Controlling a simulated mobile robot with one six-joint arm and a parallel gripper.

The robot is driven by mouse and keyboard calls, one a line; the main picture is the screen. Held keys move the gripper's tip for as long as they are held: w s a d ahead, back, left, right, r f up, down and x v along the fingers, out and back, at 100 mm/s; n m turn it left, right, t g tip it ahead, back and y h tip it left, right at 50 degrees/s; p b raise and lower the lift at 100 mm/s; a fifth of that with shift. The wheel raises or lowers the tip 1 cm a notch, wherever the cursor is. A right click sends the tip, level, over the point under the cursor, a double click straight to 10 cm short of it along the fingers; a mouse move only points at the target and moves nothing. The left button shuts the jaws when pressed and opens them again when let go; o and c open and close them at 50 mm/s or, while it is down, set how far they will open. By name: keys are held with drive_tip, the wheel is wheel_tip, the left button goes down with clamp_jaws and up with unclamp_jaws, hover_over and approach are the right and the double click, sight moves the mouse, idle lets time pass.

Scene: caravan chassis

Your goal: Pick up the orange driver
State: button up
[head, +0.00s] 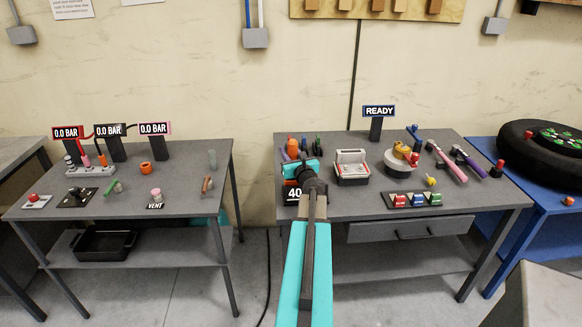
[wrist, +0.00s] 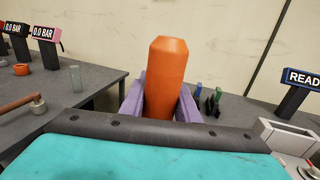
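The orange driver (wrist: 166,75) stands upright in the wrist view, its thick faceted handle rising well above my fingers. My gripper (wrist: 162,98) has one lavender finger on each side of the handle and looks open around it. I cannot tell whether either finger touches the handle. The driver's lower part is hidden behind my gripper's dark front edge. In the head view, the orange driver (head: 292,145) shows at the back left of the right table (head: 350,205), with my arm reaching to it.
Small green and dark upright items (wrist: 207,100) stand just right of the driver. A red-and-grey box (head: 351,167) and a READY sign (head: 379,112) are farther right. A gap separates this table from the left table (head: 130,200).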

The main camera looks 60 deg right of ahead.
clamp_jaws()
drive_tip(key=shift+r, duration=0.15)
wheel_tip(320, 180, up, 10)
drive_tip(key=shift+p, duration=0.3)
idle(0.4)
idle(0.4)
